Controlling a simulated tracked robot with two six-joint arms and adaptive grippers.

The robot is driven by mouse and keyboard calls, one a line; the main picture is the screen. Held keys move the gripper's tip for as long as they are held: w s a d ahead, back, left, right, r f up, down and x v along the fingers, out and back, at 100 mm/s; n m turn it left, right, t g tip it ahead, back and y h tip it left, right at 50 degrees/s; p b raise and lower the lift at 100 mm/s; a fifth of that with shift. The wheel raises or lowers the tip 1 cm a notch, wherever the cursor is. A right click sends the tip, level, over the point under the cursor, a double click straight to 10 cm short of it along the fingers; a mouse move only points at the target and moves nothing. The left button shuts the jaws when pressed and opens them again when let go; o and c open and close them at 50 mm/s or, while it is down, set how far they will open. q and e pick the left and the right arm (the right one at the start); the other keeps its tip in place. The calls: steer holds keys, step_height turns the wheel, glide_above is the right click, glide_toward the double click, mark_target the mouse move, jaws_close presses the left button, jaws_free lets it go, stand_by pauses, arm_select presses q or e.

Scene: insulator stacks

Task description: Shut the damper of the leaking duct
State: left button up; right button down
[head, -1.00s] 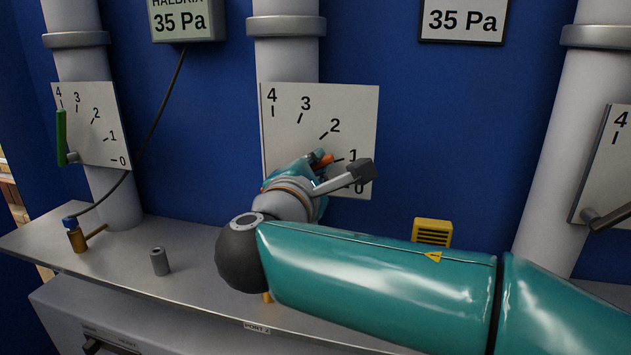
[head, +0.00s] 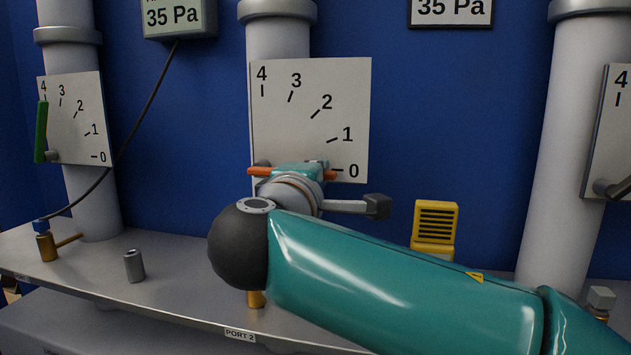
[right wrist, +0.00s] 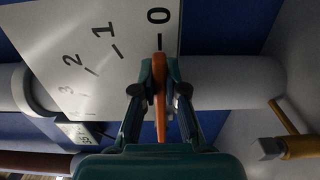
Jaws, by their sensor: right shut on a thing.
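The middle duct (head: 278,40) carries a white dial plate (head: 340,95) marked 0 to 4. Its orange damper handle (head: 259,171) lies about level, its right end by the 0 mark. My right gripper (head: 302,168) is at the handle, partly hidden by my own wrist. In the right wrist view my right gripper (right wrist: 160,76) is shut on the orange handle (right wrist: 160,120), which lines up with the 0 mark. The left duct has a green handle (head: 41,132) standing upright near 4. My left gripper is out of view.
A grey shelf (head: 185,285) runs below the ducts, with a small grey cylinder (head: 134,266) and a brass valve (head: 46,245). A yellow device (head: 435,225) stands right of my wrist. A gauge (head: 173,17) reads 35 Pa. Another duct (head: 565,130) stands at right.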

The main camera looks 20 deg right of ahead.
steer(key=shift+f, duration=0.15)
steer(key=c, duration=1.2)
jaws_free()
steer(key=v, duration=1.2)
